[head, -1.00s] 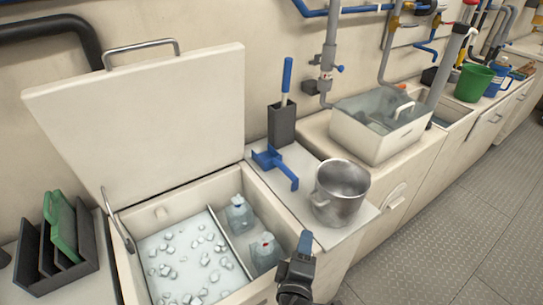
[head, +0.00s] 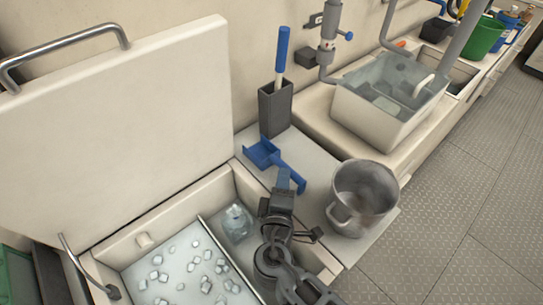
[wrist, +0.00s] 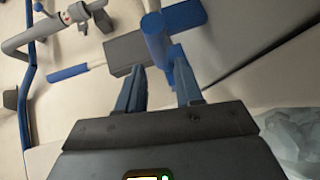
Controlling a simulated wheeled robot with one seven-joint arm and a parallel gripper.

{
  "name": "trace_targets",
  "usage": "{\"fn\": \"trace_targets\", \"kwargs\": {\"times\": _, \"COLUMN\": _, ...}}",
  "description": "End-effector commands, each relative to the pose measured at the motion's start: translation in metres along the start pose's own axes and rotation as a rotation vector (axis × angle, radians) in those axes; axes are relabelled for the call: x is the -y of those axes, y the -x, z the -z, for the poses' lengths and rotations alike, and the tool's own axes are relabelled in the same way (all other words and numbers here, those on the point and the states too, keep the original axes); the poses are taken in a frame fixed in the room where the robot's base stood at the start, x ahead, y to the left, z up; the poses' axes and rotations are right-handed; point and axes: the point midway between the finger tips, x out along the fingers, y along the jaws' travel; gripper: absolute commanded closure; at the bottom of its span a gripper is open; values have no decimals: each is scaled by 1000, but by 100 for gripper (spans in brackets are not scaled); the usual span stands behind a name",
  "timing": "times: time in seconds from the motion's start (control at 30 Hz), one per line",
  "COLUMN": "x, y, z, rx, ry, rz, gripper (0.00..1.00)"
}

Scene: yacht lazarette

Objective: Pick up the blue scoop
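The blue scoop (head: 264,153) lies on the light counter beside the open ice box, its handle pointing to the lower right. In the wrist view the scoop (wrist: 157,38) shows just ahead of the fingers. My gripper (head: 284,178) is over the counter's near edge, close to the handle. In the wrist view my gripper (wrist: 160,72) is open, with its two blue fingers apart and part of the scoop's blue handle in line with the gap. I cannot tell whether they touch. The gripper hides a little of the handle in the head view.
A steel pot (head: 364,196) stands just right of the scoop. A dark holder (head: 275,108) with a blue-handled tool stands behind it. The ice box (head: 130,262) with its raised lid (head: 110,130) is at left.

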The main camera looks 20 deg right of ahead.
Motion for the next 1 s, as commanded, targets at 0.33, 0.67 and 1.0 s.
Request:
{"fn": "trace_targets", "kwargs": {"times": 0.33, "x": 1, "y": -43, "z": -3, "rx": 2, "ry": 0, "rz": 0, "gripper": 65}}
{"fn": "trace_targets", "kwargs": {"times": 0.67, "x": 3, "y": -61, "z": -3, "rx": -1, "ry": 0, "rz": 0, "gripper": 65}}
{"fn": "trace_targets", "kwargs": {"times": 1.0, "x": 3, "y": -61, "z": -3, "rx": -1, "ry": 0, "rz": 1, "gripper": 88}}
